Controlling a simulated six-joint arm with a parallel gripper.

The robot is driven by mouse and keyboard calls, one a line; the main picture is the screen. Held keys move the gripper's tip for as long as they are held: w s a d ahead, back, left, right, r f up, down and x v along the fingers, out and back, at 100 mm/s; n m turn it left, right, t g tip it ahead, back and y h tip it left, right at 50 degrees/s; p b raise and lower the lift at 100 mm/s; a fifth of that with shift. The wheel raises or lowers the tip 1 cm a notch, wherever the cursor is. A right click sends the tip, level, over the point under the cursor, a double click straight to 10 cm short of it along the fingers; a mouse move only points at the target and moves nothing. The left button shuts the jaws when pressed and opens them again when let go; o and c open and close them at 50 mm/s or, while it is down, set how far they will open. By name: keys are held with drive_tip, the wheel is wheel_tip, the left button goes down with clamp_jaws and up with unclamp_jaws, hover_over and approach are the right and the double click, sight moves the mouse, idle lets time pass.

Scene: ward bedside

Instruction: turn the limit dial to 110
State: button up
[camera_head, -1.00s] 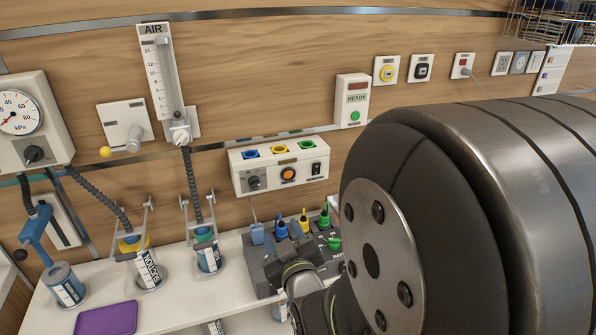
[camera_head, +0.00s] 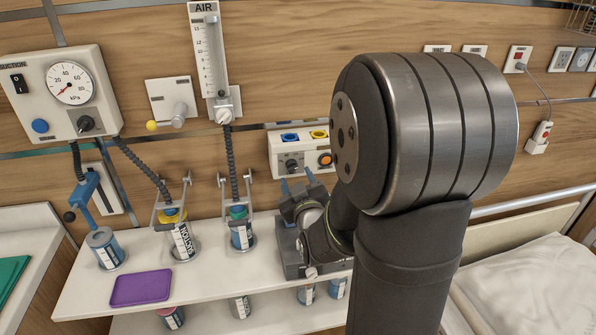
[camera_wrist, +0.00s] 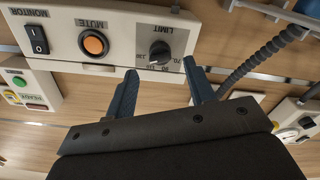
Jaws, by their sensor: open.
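The limit dial (camera_wrist: 160,52) is a black round knob labelled LIMIT on a white panel box (camera_wrist: 108,38). It appears upside down in the wrist view, with small numbers around it including 70 and 90. Its pointer setting is too small to read surely. In the head view the dial (camera_head: 291,165) is on the left part of the panel's face. My gripper (camera_wrist: 163,82) is open and empty, its two blue-grey fingers below the dial in the picture, one on each side, apart from it. In the head view the gripper (camera_head: 297,186) is just below the panel.
The orange mute button (camera_wrist: 94,43) and a black rocker switch (camera_wrist: 38,39) share the panel. A ribbed hose (camera_wrist: 265,57) runs nearby. A shelf (camera_head: 90,288) below holds bottles and a purple tray (camera_head: 141,287). My arm covers the panel's right part in the head view.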

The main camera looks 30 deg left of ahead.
sight(294, 170)
drive_tip(key=shift+x, duration=1.85)
drive_tip(key=c, duration=1)
drive_tip(key=shift+o, duration=0.2)
drive_tip(key=shift+n, duration=0.3)
drive_tip(key=n, duration=0.8)
drive_tip(key=shift+n, duration=0.3)
